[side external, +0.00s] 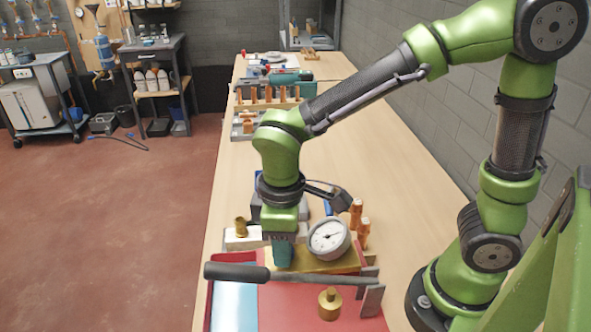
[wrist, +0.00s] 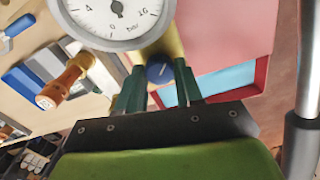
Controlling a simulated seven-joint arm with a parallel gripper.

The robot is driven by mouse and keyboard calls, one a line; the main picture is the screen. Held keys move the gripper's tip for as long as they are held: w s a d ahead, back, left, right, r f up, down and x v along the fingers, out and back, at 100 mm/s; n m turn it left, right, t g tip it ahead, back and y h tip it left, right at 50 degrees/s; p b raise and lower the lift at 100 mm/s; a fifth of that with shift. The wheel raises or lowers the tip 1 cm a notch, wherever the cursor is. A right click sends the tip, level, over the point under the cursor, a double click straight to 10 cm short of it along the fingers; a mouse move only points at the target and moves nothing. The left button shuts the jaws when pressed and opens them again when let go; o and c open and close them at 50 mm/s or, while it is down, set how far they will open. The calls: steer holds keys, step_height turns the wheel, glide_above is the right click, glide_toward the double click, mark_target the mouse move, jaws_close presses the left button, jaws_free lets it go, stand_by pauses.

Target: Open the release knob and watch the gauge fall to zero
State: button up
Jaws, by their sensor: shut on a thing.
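The round pressure gauge (side external: 328,238) has a white face and grey rim and stands on the brass-coloured pump body. It also shows in the wrist view (wrist: 112,30), cut by the top edge, with the marks 0, 4, 16 and "bar"; I cannot read the needle surely. The blue release knob (wrist: 159,73), with a white line on its face, sits just below the brass body. My gripper (wrist: 158,68) has its green fingers on both sides of the knob and is shut on it. In the side view my gripper (side external: 282,252) points down left of the gauge, and the knob is hidden.
A black-gripped pump lever (side external: 238,272) lies across the front, over a red tray (side external: 285,310) with a light blue patch. A brass weight-like piece (side external: 330,303) stands in it. Orange-brown handles (side external: 356,212) stand close behind the gauge. The middle of the bench (side external: 340,150) is clear.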

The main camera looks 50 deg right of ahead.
steer(key=n, duration=0.4)
steer(key=shift+n, duration=1.9)
steer(key=shift+r+n, duration=0.1)
steer(key=shift+n, duration=0.2)
steer(key=o, duration=0.8)
steer(key=shift+c, duration=0.2)
step_height(320, 180, up, 17)
